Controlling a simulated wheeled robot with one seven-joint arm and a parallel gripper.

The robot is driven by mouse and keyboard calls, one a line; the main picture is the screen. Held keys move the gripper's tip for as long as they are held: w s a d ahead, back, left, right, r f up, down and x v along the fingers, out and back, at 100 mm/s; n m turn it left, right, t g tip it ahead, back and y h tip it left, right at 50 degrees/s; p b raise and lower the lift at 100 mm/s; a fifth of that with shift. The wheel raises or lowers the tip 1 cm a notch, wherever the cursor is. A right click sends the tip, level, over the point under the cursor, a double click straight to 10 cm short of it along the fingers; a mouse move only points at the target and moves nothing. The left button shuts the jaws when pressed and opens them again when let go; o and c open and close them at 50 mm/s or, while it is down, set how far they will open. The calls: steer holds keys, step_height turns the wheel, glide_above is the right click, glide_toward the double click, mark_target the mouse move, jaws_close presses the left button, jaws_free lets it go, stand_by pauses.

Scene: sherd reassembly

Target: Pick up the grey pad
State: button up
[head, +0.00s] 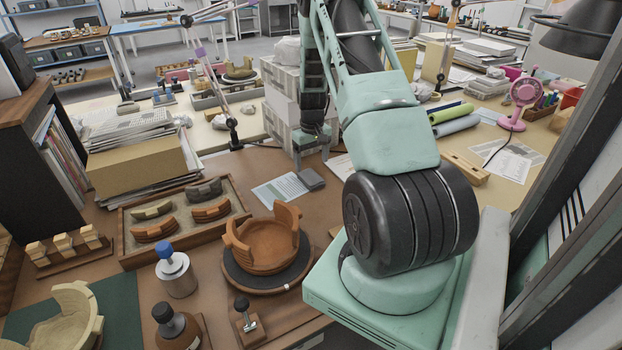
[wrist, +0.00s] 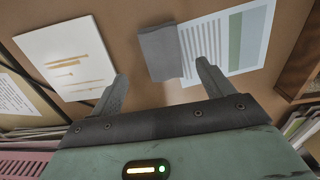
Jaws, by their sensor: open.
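The grey pad (head: 311,179) lies on the brown table at the right edge of a printed sheet (head: 280,191) in the head view. In the wrist view the grey pad (wrist: 160,53) lies flat beside the sheet (wrist: 232,42), overlapping its edge. Nothing is between the fingertips.
A wooden tray of sherds (head: 128,235) and a partly rebuilt orange bowl (head: 268,245) on a dark turntable stand in front of the sheet. Stacked pale boxes (head: 284,85) rise behind my gripper. A white card (wrist: 65,58) lies left in the wrist view.

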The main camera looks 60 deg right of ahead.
mark_target(311, 176)
steer(key=shift+w+a+f+p, duration=0.1)
steer(key=shift+f+p, duration=0.25)
steer(key=shift+f, duration=1.1)
steer(key=shift+w+f+p, duration=0.1)
steer(key=shift+f+p, duration=0.25)
steer(key=shift+f, duration=1.05)
steer(key=c, duration=1.1)
